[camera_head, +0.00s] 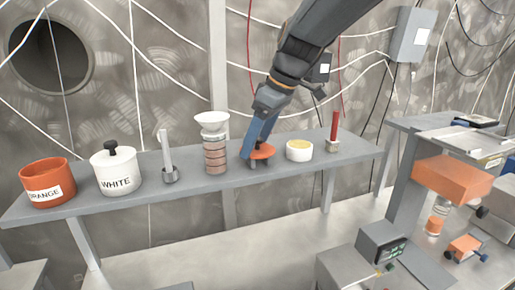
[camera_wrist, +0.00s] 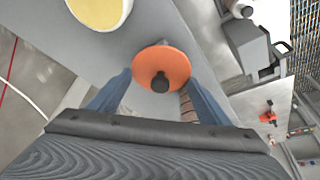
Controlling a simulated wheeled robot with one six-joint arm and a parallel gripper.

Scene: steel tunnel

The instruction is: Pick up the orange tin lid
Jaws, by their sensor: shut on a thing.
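The orange tin lid (camera_head: 263,152) is a round disc at my gripper's tips, over the middle of the grey shelf. It also shows in the wrist view (camera_wrist: 168,60), with its dark knob (camera_wrist: 160,83) between my blue fingers. My gripper (camera_head: 254,152) points down and is shut on the lid. Whether the lid touches the shelf or hangs just above it, I cannot tell. The orange tin (camera_head: 45,186), labelled ORANGE, stands open at the shelf's left end.
On the shelf (camera_head: 110,207), a white tin (camera_head: 117,175) with a black-knobbed lid, a metal rod holder (camera_head: 169,174) and a ringed jar with a white funnel top (camera_head: 214,150) stand left of my gripper. A white bowl with yellow contents (camera_head: 299,151) and a red stick in a block (camera_head: 333,138) stand right.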

